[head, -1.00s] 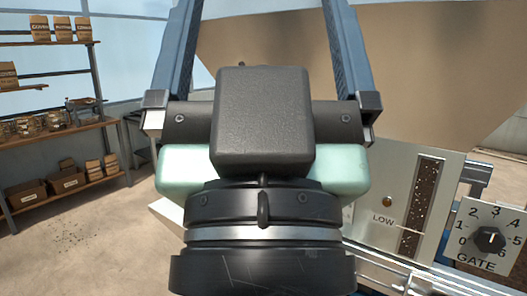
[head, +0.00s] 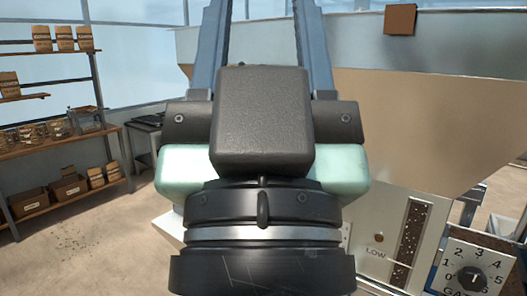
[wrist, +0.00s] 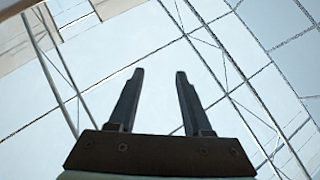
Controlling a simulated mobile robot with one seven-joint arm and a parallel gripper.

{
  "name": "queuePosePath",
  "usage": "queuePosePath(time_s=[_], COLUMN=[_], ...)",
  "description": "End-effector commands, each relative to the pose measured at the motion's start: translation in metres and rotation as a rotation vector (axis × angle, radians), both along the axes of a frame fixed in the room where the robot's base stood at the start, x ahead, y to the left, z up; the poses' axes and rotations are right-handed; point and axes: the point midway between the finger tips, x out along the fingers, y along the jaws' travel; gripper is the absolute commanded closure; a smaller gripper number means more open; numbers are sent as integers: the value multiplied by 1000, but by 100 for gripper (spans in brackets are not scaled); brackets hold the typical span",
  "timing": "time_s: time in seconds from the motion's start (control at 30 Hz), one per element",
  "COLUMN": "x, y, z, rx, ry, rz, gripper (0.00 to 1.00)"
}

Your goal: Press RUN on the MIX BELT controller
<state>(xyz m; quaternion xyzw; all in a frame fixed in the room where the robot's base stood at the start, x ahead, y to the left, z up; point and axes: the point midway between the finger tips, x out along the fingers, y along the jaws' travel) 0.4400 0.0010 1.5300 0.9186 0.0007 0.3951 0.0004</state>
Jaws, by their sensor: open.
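My gripper shows from behind in the head view, covering the middle; its two blue-grey fingers point up, with the tips cut off by the top edge. In the wrist view my gripper (wrist: 160,73) is open, its two dark fingers apart with nothing between them. Behind them are only pale glazing and thin frame bars. I see no MIX BELT controller and no RUN button in either view; whether my gripper hides them I cannot tell.
A large tan hopper (head: 405,120) fills the right behind my gripper. Below it are a pale panel marked LOW (head: 378,240) and a GATE dial (head: 471,279), cut by the bottom edge. Shelving (head: 60,143) with bags and boxes stands left, with open floor (head: 95,235) before it.

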Motion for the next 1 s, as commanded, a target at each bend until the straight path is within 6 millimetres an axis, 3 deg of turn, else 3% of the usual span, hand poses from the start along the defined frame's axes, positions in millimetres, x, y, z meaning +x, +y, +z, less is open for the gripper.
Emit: queuePosePath(time_s=[0.03,0.27,1.0], x=[0,0,0], y=[0,0,0], z=[0,0,0], rx=[0,0,0], ry=[0,0,0], rz=[0,0,0], gripper=[61,100,100])
